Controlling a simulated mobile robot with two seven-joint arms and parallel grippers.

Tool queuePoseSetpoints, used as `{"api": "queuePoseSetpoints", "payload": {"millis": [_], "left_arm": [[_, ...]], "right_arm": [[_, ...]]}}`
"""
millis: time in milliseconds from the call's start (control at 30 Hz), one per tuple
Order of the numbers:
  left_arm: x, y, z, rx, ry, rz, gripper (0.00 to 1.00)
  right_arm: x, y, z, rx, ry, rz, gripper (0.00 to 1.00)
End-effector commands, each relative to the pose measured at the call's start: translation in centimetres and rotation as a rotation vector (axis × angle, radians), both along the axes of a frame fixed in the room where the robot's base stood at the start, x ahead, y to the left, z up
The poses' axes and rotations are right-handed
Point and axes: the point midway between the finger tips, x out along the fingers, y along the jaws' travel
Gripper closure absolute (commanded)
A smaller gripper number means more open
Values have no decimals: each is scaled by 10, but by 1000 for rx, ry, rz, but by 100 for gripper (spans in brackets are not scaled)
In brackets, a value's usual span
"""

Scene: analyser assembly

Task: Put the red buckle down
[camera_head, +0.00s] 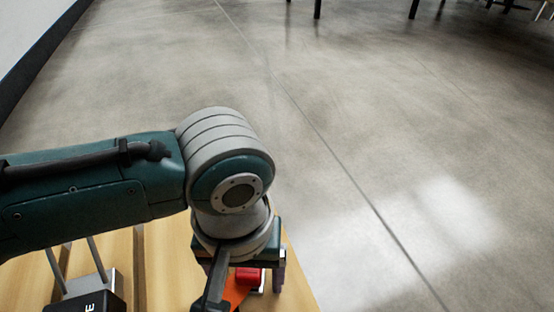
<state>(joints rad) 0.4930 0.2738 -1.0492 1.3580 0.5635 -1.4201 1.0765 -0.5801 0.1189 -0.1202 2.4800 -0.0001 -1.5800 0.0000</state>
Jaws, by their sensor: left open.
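The red buckle (248,276) shows low in the head view, a small red block beside an orange piece (236,292). My left gripper (246,286) points down over the wooden table (172,262), near its right end. Its jaws are open, with the red buckle visible between the fingers. The gripper body hides part of the buckle, and I cannot tell whether the buckle touches the table. My right gripper is not in view.
A black block with white lettering (88,303) and two metal bars stands at the lower left on the table. The table ends just right of my gripper. Beyond it is bare grey floor (380,150), with dark furniture legs at the top.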

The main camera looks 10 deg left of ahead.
Motion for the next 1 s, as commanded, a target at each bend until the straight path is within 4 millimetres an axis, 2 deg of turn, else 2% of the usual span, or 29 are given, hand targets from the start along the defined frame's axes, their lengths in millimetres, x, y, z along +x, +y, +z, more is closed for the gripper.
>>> {"api": "queuePoseSetpoints", "payload": {"millis": [200,367,500,700,833,1000], "left_arm": [[0,0,6,-1,-2,-1,21],[0,0,34,-1,0,0,21],[0,-1,66,-2,0,-1,21],[0,-1,104,-1,0,-1,21],[0,0,118,-1,1,-1,21],[0,0,124,-1,1,-1,21]], "right_arm": [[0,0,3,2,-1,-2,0],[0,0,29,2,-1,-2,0],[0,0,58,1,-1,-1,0],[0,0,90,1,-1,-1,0],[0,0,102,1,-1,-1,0],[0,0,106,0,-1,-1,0]]}}
